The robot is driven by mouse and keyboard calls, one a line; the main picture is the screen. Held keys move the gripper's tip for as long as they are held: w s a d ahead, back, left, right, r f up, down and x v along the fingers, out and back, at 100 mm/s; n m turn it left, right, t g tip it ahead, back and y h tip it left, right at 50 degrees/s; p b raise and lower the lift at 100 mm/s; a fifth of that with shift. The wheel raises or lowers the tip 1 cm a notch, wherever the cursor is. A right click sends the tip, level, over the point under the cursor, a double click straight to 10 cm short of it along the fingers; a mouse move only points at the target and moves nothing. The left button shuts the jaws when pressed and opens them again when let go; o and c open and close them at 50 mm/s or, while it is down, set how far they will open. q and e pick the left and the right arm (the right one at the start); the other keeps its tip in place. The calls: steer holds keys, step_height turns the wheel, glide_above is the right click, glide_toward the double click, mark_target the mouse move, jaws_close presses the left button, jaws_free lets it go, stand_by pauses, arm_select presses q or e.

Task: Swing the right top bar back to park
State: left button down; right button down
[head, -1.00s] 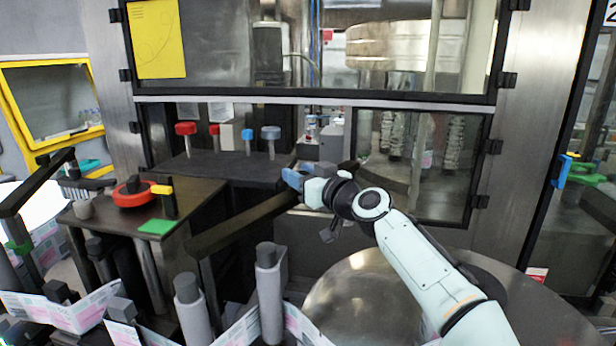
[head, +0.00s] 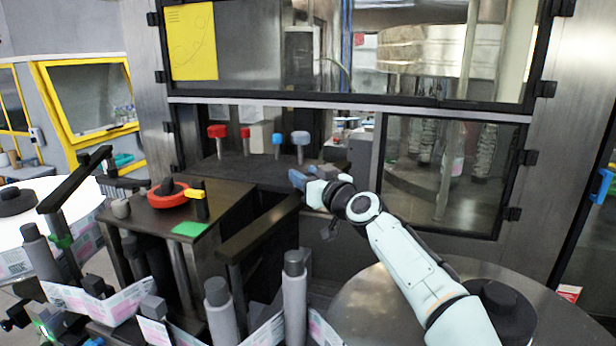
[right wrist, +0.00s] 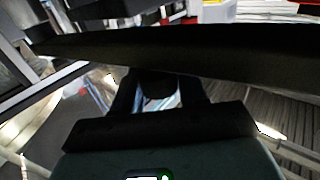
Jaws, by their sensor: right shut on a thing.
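The right top bar (head: 262,226) is a long dark bar. It runs from its upright post at the front, back and right toward the machine. The fingertips are hidden there by the bar. My left gripper is not in view.
A dark table (head: 170,212) with a red reel hub (head: 168,196) and green pad (head: 189,229) stands left of the bar. Grey rollers (head: 294,300) with label web stand in front. A steel disc (head: 385,300) lies right. Red and blue knobs (head: 277,140) stand behind.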

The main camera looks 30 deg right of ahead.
steer(key=c, duration=0.7)
jaws_free()
steer(key=shift+a+f, duration=0.1)
steer(key=shift+a, duration=0.05)
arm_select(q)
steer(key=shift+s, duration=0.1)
arm_select(e)
steer(key=shift+s, duration=0.1)
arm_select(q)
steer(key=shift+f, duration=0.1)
arm_select(e)
steer(key=shift+s+b, duration=0.3)
steer(key=shift+s, duration=0.05)
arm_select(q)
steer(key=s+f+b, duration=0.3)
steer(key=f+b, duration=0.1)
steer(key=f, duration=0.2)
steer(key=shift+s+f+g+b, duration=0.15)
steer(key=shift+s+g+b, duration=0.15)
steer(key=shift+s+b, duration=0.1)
arm_select(e)
steer(key=shift+s+d, duration=0.2)
steer(key=shift+s, duration=1.9)
steer(key=shift+s+d, duration=0.25)
steer(key=shift+s, duration=1.85)
steer(key=shift+s+d, duration=0.2)
steer(key=shift+s, duration=1.9)
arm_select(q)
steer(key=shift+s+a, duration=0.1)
